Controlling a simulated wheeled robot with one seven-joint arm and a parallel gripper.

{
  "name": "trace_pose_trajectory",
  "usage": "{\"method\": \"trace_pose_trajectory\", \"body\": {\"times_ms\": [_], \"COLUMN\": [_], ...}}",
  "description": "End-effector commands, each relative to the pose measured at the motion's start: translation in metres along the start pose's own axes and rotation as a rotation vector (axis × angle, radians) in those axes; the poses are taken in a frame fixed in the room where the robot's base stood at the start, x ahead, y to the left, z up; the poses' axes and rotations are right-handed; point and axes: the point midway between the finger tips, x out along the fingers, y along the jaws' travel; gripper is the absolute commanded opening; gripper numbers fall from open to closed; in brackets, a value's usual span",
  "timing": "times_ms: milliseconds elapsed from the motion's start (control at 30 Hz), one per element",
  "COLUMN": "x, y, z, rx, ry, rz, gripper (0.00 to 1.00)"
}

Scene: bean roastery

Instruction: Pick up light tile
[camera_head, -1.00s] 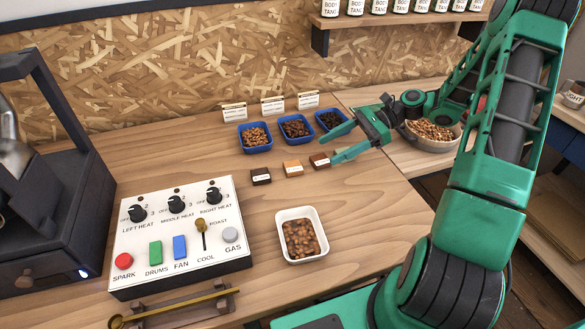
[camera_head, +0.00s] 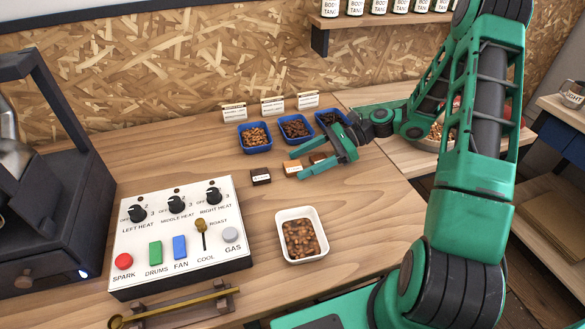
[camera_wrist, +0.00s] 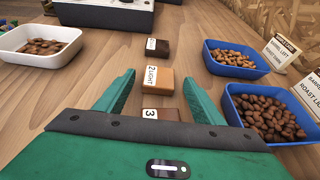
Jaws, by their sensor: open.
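The light tile is a small tan block labelled "2 LIGHT" (camera_wrist: 158,86). It lies on the wooden table, in the middle of a row of three tiles; it also shows in the head view (camera_head: 291,169). My gripper (camera_wrist: 157,79) is open and empty, with one finger to each side of the light tile at its tips. In the head view my gripper (camera_head: 298,163) reaches in from the right, low over the row. The brown tile labelled "3" (camera_wrist: 160,114) is between the fingers, closer to the palm, partly hidden by it.
A dark brown tile (camera_wrist: 158,47) lies beyond the light tile. Blue trays of beans (camera_head: 255,149) stand behind the row. A white tray of beans (camera_head: 278,236) and the control panel (camera_head: 130,238) stand in front and left. Table around the tiles is bare.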

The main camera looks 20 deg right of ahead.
Motion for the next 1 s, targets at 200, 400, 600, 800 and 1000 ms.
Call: {"method": "trace_pose_trajectory", "body": {"times_ms": [200,400,600,800,1000], "x": [0.0085,0.0082,0.0081,0.0079,0.004], "y": [0.0002,0.0002,0.0002,0.0001,0.0], "z": [-0.0001,-0.0001,0.0001,0.0005,0.0092], "rx": [0.001,0.001,0.0,0.0,-0.002], "ry": [0.0,0.0,0.0,0.0,0.0], "rz": [0.0,0.0,0.0,0.0,0.0], "gripper": [0.62,0.46,0.17,0.17,0.17]}}
